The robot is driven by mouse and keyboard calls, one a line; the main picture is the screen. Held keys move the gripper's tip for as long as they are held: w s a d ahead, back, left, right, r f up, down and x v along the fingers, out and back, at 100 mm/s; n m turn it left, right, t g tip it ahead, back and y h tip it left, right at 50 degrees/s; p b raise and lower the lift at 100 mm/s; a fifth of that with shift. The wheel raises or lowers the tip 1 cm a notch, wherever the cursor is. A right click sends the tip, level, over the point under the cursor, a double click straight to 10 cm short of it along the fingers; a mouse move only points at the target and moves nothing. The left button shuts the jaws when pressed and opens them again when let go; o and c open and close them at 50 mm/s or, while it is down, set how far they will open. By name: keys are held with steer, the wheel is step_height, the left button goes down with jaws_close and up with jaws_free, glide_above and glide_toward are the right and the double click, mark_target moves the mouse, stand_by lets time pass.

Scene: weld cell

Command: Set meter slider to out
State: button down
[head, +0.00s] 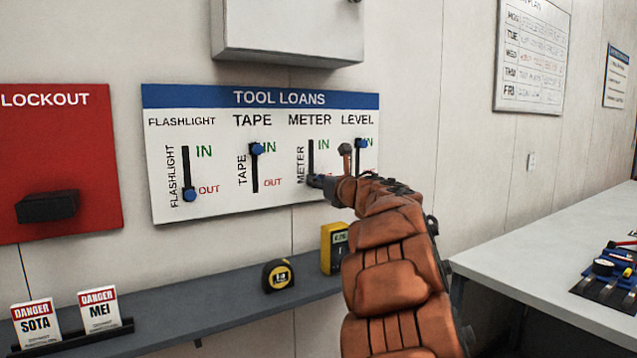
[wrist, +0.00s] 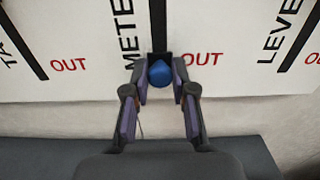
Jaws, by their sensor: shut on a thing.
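The white tool loans board (head: 222,204) hangs on the wall with a blue header. Its METER slot (head: 311,157) runs vertically from a green IN at the top to a red OUT at the bottom. My gripper (head: 316,181) is at the lower end of this slot. In the wrist view the blue meter knob (wrist: 160,73) sits between the fingertips of my gripper (wrist: 161,80), at the bottom of the black slot, level with the red OUT. The fingers are shut on it. In the head view my gripper hides the knob.
The flashlight knob (head: 190,194) is at OUT; the tape knob (head: 257,149) and level knob (head: 361,143) are at IN. A grey shelf (head: 215,311) below holds a tape measure (head: 278,275) and a yellow meter (head: 333,247). A white bench (head: 560,250) stands at right.

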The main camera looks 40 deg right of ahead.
steer(key=c, duration=1)
jaws_free()
steer(key=shift+f, duration=0.25)
steer(key=shift+o, duration=0.2)
steer(key=s, duration=1.2)
steer(key=shift+a, duration=0.35)
